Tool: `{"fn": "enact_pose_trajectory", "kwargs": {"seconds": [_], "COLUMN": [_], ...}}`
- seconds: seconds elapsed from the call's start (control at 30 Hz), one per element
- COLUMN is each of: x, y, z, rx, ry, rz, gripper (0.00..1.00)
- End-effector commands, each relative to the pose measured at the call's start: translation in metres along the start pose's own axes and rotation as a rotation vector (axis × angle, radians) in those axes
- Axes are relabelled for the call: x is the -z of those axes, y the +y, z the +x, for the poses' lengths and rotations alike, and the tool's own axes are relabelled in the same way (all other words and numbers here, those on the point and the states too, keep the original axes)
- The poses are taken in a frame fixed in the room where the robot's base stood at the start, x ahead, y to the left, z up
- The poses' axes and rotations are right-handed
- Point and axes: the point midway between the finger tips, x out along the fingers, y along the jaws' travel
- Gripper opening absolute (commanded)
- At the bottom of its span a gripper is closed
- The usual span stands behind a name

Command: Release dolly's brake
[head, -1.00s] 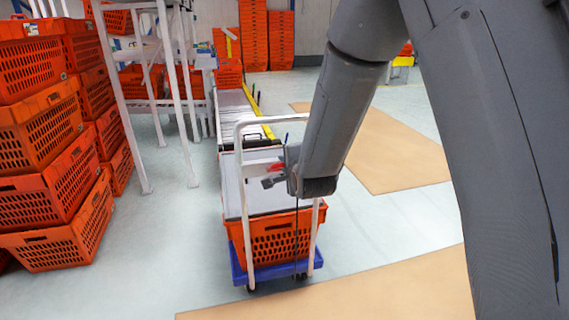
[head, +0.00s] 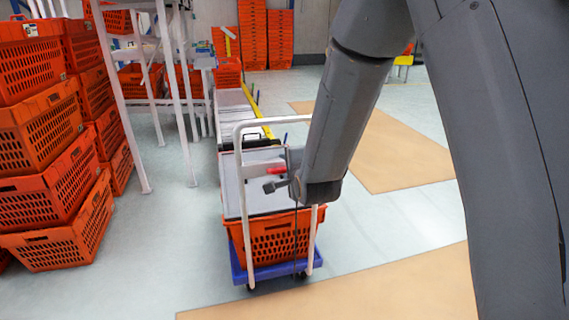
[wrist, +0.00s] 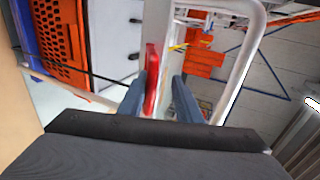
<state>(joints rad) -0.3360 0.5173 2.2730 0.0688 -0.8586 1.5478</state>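The dolly has a blue base (head: 244,277), an upright white tube handle (head: 238,150) and an orange tote (head: 272,240) on it. A red brake lever (head: 265,170) sits on the white crossbar of the handle. In the wrist view, my gripper's two dark fingers (wrist: 158,78) stand apart. The red lever (wrist: 151,75) shows close to the left finger, partly overlapped by it; whether they touch I cannot tell.
Stacked orange totes (head: 45,140) stand at the left, beside a white metal frame (head: 130,100). A conveyor with a yellow rail (head: 252,100) runs behind the dolly. More tote stacks (head: 268,38) are at the back. The floor to the right of the dolly is clear.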

Motion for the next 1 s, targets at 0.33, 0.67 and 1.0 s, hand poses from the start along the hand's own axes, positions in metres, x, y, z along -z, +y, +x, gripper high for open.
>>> {"fn": "enact_pose_trajectory", "kwargs": {"seconds": [0.33, 0.67, 1.0], "x": [0.000, 0.000, 0.000], "y": [0.001, 0.001, 0.003], "z": [-0.023, -0.044, -0.062], "rx": [-0.001, 0.000, -0.001], "ry": [0.000, 0.000, 0.000], "rz": [0.000, 0.000, 0.000], "gripper": [0.30, 0.30, 0.30]}}
